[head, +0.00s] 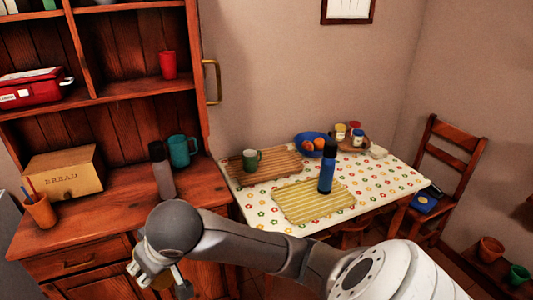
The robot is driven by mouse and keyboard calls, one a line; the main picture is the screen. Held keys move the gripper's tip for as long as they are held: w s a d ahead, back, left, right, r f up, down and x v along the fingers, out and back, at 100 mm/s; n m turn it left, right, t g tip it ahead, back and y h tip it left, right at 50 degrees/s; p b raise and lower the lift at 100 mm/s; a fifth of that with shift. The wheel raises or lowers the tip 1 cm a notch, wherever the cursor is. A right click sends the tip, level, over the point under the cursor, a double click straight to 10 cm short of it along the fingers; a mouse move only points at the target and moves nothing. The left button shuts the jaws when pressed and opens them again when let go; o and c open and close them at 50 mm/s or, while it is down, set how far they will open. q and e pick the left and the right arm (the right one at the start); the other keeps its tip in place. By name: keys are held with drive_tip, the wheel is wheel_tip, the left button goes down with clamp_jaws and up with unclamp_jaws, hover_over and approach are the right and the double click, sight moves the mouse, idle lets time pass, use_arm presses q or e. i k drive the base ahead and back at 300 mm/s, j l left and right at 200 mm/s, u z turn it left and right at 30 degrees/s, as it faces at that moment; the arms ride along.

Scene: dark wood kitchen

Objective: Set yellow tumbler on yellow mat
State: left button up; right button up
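The yellow striped mat (300,206) lies on the flowered tablecloth. A blue bottle with a black cap (327,170) stands upright on the mat's back right part. My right arm comes in from the lower right, and its gripper (160,284) hangs low in front of the cabinet, left of the table and apart from the mat. A small yellowish-brown patch shows between its fingers; I cannot tell whether it is a tumbler or part of the cabinet. No yellow tumbler shows clearly. My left gripper is not in view.
A green mug (251,160) stands on a brown mat (277,172) behind. A blue fruit bowl (309,149) and jars are at the table's back. A grey bottle (162,172) and teal mug (181,151) stand on the cabinet. The yellow mat's front left is clear.

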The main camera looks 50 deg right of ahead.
sight(300, 205)
drive_tip(key=z, duration=1.3)
drive_tip(key=i+z, duration=0.35)
drive_tip(key=i, duration=0.8)
